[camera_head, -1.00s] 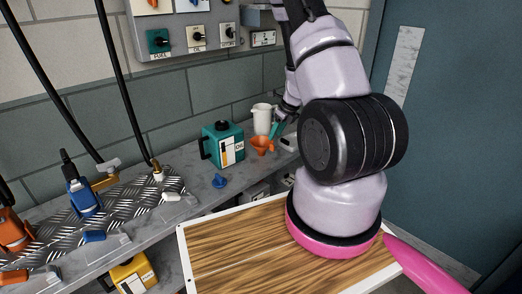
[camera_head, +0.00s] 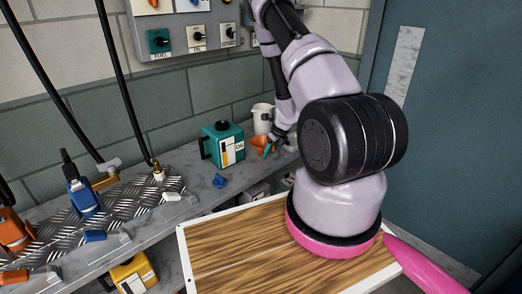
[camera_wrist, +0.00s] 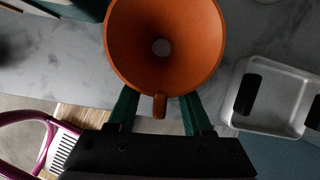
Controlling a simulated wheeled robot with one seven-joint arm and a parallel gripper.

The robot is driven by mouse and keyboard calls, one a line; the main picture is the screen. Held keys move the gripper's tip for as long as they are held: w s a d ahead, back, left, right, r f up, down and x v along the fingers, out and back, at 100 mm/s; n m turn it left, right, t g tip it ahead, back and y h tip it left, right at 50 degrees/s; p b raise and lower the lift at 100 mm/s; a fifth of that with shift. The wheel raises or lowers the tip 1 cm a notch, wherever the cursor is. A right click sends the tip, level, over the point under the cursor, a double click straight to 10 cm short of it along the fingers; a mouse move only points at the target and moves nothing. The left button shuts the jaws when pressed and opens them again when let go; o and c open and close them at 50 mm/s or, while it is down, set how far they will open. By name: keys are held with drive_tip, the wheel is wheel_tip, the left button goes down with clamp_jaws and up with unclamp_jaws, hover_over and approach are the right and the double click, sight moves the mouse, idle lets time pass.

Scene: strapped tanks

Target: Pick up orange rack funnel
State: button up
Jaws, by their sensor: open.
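The orange funnel (camera_head: 258,143) stands on the grey shelf next to the teal oil can. In the wrist view the orange funnel (camera_wrist: 165,70) fills the upper middle, seen from above into its round bowl, with its small tab pointing toward my gripper. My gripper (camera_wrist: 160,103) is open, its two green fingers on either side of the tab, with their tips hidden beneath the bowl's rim. In the head view my gripper (camera_head: 269,151) is at the funnel's near right side. I cannot tell whether the fingers touch it.
The teal can (camera_head: 224,145) stands left of the funnel and a white jug (camera_head: 263,118) behind it. A small blue funnel (camera_head: 220,181) lies nearer on the shelf. A pale tray (camera_wrist: 275,97) is close on the right in the wrist view. The wall is behind.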

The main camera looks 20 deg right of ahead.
clamp_jaws()
drive_tip(key=shift+r, duration=0.15)
